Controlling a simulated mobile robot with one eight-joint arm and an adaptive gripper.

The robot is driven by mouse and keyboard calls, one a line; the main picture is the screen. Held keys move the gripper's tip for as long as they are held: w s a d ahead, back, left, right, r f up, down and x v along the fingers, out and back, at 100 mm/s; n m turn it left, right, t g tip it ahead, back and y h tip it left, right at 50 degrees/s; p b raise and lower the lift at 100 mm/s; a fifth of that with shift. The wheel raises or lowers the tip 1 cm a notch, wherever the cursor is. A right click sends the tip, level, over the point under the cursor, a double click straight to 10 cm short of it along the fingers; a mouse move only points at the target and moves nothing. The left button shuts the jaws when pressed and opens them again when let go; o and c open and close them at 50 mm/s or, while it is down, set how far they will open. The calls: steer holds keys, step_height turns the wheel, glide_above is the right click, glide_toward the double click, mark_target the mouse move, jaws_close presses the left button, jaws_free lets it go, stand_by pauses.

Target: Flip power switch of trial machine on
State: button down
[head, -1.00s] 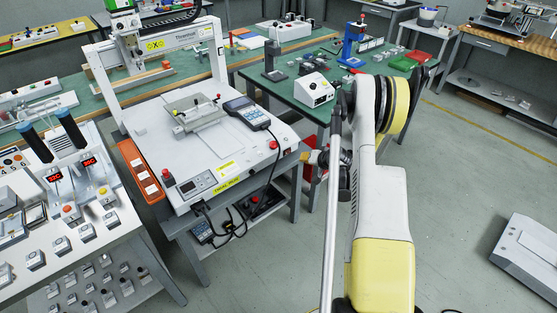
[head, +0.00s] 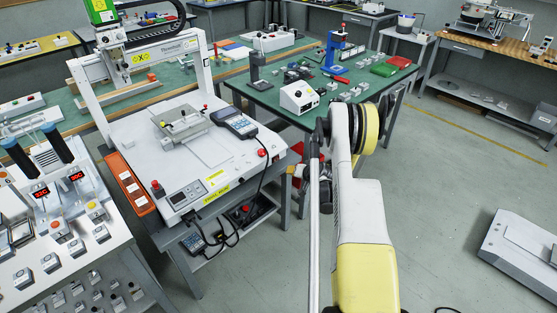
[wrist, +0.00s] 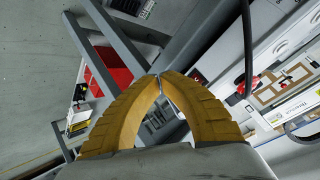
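The trial machine is a white gantry unit with a flat white base (head: 205,152) on a grey stand. A yellow label (head: 216,193) is on its front edge. A control panel (head: 187,194) with a dark display sits at its front left. A red button (head: 157,187) is left of the panel, and another red button (head: 262,153) is at the right corner. I cannot make out which part is the power switch. My gripper (wrist: 161,76) shows yellow fingers with tips together and nothing between them. It is near the machine's right side, mostly hidden by my arm in the head view.
A handheld pendant (head: 238,125) lies on the base, its black cable hanging over the front edge. A green-topped table (head: 262,94) with a white box (head: 298,97) stands behind right. An orange strip (head: 130,185) is at the left.

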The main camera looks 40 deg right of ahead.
steer(key=shift+w+d, duration=0.15)
steer(key=shift+w, duration=2.6)
steer(key=shift+w, duration=0.45)
steer(key=shift+w, duration=0.3)
steer(key=shift+s, duration=0.15)
steer(key=shift+s, duration=0.65)
steer(key=shift+s, duration=2.45)
